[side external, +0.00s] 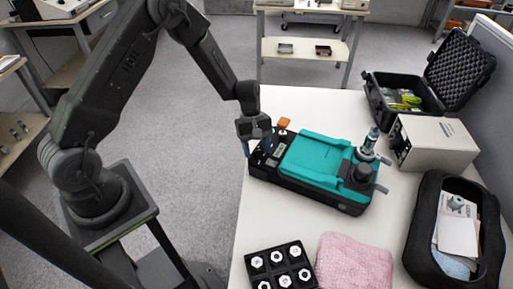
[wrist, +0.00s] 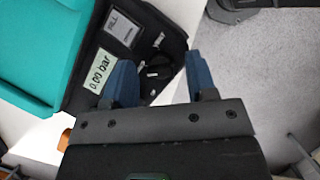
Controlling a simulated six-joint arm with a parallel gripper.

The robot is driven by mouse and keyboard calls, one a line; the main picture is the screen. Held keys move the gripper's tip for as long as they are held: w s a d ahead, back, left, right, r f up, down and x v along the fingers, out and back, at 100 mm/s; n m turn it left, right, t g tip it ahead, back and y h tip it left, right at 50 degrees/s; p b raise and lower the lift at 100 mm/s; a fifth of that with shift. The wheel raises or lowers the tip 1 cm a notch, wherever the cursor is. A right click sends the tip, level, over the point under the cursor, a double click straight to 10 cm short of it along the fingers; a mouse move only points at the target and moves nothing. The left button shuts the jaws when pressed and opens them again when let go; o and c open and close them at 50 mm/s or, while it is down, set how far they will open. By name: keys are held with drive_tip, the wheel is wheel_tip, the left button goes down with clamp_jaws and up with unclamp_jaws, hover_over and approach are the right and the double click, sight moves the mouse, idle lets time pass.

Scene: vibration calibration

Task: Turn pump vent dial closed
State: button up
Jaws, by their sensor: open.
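The pump (side external: 325,160) is a teal and black unit lying on the white table. My gripper (side external: 259,146) is at its left end, above the black panel. In the wrist view the panel carries a display (wrist: 101,71) reading 0.00 bar and a grey label plate (wrist: 124,28). A small black vent dial (wrist: 156,76) with white markings sits on the panel. My gripper (wrist: 159,62) is open, with its two blue fingers apart on either side of the dial. I cannot tell whether they touch it.
An orange piece (side external: 284,122) stands by the pump's far left corner.

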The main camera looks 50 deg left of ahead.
drive_tip(key=v, duration=1.3)
drive_tip(key=shift+r, duration=0.35)
drive_tip(key=shift+a, duration=0.15)
drive_tip(key=s+d+r+m+t+y, duration=0.1)
drive_tip(key=s+d+r+m+t, duration=0.15)
drive_tip(key=s+r, duration=0.35)
drive_tip(key=s+d+r+m+t+y, duration=0.1)
drive_tip(key=s+d+r+m, duration=0.2)
drive_tip(key=r, duration=0.4)
drive_tip(key=s+d+r+m+t+y, duration=0.1)
drive_tip(key=s+r+m+t, duration=0.3)
drive_tip(key=s+m, duration=0.4)
drive_tip(key=s+y, duration=0.1)
drive_tip(key=s, duration=0.5)
drive_tip(key=shift+d+r, duration=0.15)
drive_tip(key=shift+d, duration=0.05)
drive_tip(key=shift+s, duration=0.1)
